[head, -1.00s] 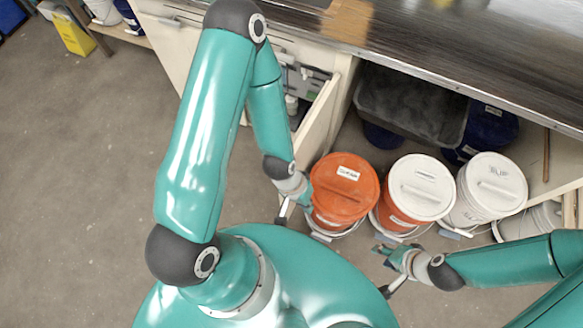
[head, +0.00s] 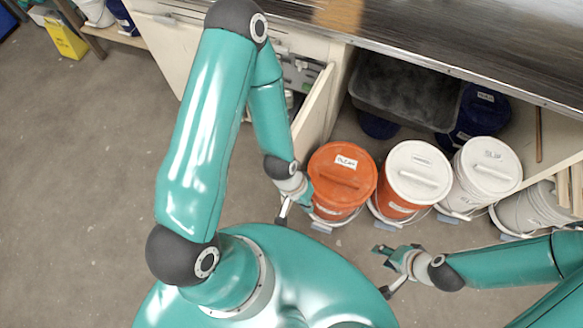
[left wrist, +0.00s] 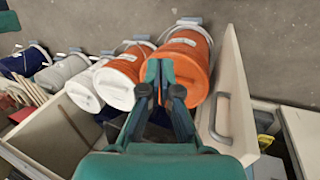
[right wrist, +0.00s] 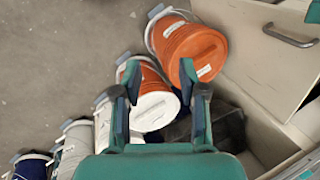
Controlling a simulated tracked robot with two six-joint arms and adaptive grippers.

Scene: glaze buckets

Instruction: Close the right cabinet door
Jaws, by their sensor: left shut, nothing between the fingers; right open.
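A pale cabinet door (head: 315,112) stands open in the head view, left of the buckets and partly hidden behind my left arm. In the left wrist view the door (left wrist: 233,85) shows its grey handle (left wrist: 222,118) at the right. The right wrist view also shows the door (right wrist: 262,45) with its handle at the upper right. My left gripper (left wrist: 160,68) is shut and empty, in front of the orange bucket. My right gripper (right wrist: 160,78) is open and empty; it also appears in the head view (head: 380,272), in front of the buckets. Neither gripper appears to touch the door.
An orange-lidded bucket (head: 342,178) and white-lidded buckets (head: 419,172) (head: 488,166) stand along the cabinet opening. A grey tub (head: 405,90) and blue buckets are inside under the dark worktop (head: 440,35). The floor (head: 90,180) at left is clear.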

